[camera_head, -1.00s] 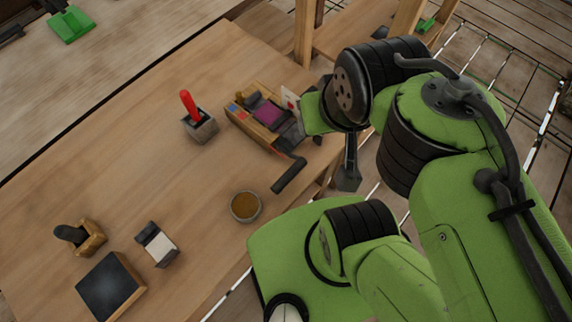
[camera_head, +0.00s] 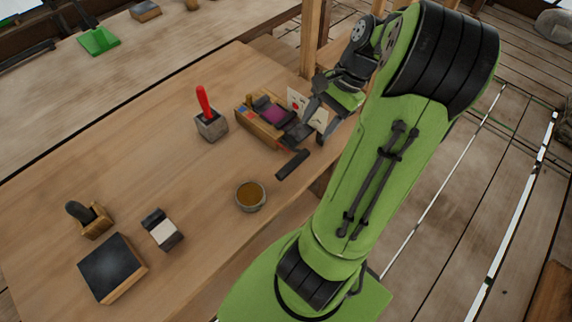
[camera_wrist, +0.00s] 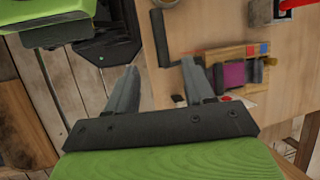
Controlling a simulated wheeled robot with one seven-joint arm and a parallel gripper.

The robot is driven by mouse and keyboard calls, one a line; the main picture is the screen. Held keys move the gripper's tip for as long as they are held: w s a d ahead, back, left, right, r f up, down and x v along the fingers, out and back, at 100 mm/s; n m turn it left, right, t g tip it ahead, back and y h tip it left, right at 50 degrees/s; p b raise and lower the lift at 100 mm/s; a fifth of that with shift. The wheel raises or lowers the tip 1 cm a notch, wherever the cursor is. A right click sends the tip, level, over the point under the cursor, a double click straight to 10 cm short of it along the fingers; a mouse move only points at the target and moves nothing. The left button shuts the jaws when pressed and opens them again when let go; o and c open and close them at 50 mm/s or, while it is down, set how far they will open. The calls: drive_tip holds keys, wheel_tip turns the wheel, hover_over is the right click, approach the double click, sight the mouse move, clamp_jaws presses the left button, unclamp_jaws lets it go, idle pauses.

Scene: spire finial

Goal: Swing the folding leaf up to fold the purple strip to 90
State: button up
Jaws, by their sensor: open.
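The small wooden folding device (camera_head: 258,129) stands near the table's edge, with the purple strip (camera_head: 274,116) lying across its dark bed. The strip also shows in the wrist view (camera_wrist: 234,75), and it looks flat. The folding leaf's dark handle bar (camera_head: 293,164) sticks out at the near side, low over the table; it also shows in the wrist view (camera_wrist: 160,36). My gripper (camera_wrist: 160,82) is open, with nothing between its fingers. Its fingers point toward the handle and the device, apart from the handle. In the head view my wrist partly hides the device's right end.
A red-handled tool in a grey block (camera_head: 210,125) stands left of the device. A round bowl (camera_head: 250,196) is on the near side. A white-and-black block (camera_head: 162,230) and a dark-topped block (camera_head: 112,268) lie farther left. A wooden post (camera_head: 311,38) rises behind.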

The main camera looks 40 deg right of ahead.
sight(293, 163)
drive_tip(key=b+x, duration=0.5)
drive_tip(key=x, duration=0.8)
drive_tip(key=shift+a+f+b, duration=0.1)
drive_tip(key=shift+f+b, duration=0.2)
drive_tip(key=shift+f, duration=0.05)
drive_tip(key=shift+c, duration=0.3)
clamp_jaws()
